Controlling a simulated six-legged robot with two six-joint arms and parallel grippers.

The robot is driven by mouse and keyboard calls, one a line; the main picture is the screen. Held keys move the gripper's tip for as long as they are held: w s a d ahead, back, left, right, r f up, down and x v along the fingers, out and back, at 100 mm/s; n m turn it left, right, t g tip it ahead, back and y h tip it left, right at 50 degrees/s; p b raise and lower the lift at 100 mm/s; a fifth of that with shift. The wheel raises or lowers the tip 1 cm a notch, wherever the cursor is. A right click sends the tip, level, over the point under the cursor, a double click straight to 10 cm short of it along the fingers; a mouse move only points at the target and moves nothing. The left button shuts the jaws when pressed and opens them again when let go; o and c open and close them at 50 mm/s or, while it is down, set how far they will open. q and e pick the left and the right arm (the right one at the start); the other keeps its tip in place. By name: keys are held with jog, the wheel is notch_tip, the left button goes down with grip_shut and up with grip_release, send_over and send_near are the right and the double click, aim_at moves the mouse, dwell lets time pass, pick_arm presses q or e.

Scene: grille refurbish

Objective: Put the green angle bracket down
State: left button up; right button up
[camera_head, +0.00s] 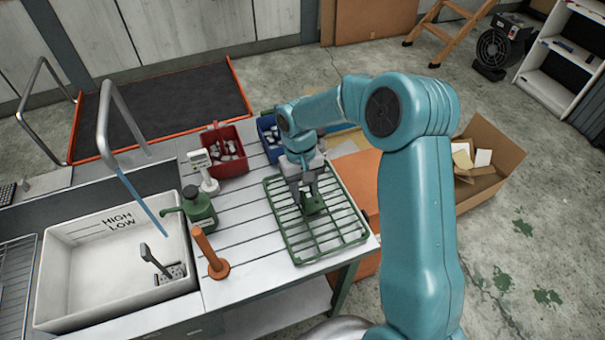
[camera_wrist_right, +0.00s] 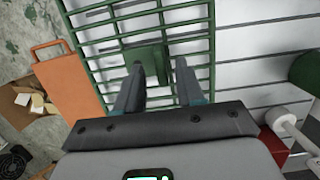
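The green angle bracket (camera_head: 313,205) is at the middle of the green wire rack (camera_head: 338,249) on the bench. In the right wrist view the bracket (camera_wrist_right: 152,58) appears against the rack's bars (camera_wrist_right: 110,15), just beyond the fingertips. My right gripper (camera_head: 305,197) is over the rack, pointing down at the bracket. In the wrist view its two fingers (camera_wrist_right: 160,72) stand apart, with a visible gap between the right finger and the bracket. The bracket's underside is hidden. My left gripper is not in view.
A white sink (camera_head: 60,290) is at the left. A green bottle (camera_head: 200,211) and an orange upright post (camera_head: 209,252) stand left of the rack. Red (camera_head: 233,166) and blue (camera_head: 268,150) bins are behind it. An open cardboard box (camera_head: 487,185) is on the floor, right.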

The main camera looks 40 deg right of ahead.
jog(key=b+v, duration=0.1)
jog(key=v, duration=1)
jog(key=shift+a, duration=0.1)
jog(key=shift+s, duration=0.15)
